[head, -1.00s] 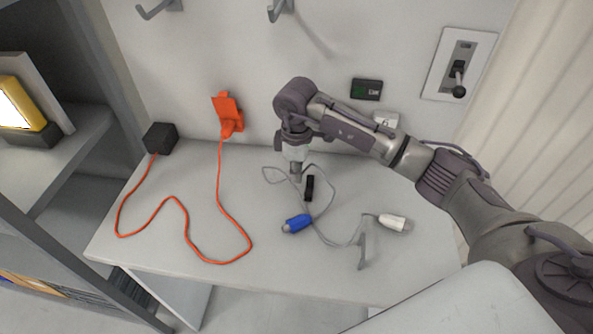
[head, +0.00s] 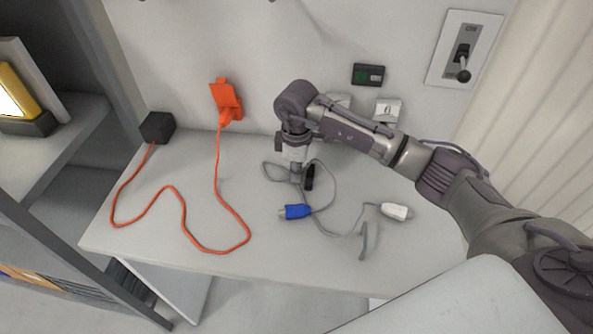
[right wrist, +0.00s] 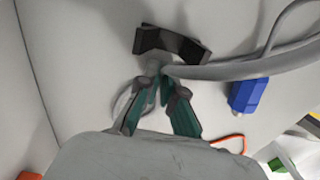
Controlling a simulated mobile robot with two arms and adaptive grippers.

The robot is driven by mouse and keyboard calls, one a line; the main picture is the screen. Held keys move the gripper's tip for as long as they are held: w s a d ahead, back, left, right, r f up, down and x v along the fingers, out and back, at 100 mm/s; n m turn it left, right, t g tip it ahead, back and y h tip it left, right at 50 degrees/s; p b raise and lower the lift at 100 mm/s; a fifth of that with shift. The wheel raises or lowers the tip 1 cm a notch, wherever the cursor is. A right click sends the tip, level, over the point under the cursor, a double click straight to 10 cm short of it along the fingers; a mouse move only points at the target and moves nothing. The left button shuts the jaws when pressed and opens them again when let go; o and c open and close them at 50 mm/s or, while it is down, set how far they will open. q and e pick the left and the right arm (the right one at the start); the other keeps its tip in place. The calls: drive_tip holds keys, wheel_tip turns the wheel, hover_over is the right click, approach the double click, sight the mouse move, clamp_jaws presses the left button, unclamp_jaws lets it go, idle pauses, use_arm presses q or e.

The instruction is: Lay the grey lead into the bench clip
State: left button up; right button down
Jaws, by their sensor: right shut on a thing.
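The grey lead (head: 345,233) lies in loops on the bench, with a blue plug (head: 295,212) and a white plug (head: 397,211) on it. The small black bench clip (head: 309,177) stands just right of my right gripper (head: 296,180). In the right wrist view, the teal fingers of the gripper (right wrist: 160,88) are shut on the lead (right wrist: 225,70), close beside the black clip (right wrist: 172,44). The lead runs off to the right there, past the blue plug (right wrist: 248,95). I cannot tell whether any of the lead lies inside the clip. My left gripper is out of view.
An orange cable (head: 188,224) runs across the left of the bench (head: 270,263), between a black box (head: 157,127) and an orange plug (head: 227,100) at the wall. A lever switch (head: 463,58) is on the wall at right. The bench's front middle is clear.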

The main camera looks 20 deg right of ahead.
drive_tip(key=shift+s+f, duration=0.1)
drive_tip(key=shift+f, duration=0.1)
drive_tip(key=c, duration=1.3)
unclamp_jaws()
drive_tip(key=shift+o, duration=0.2)
drive_tip(key=shift+f, duration=0.1)
drive_tip(key=o, duration=0.7)
drive_tip(key=shift+r, duration=0.2)
wheel_tip(320, 180, up, 8)
drive_tip(key=p, duration=0.6)
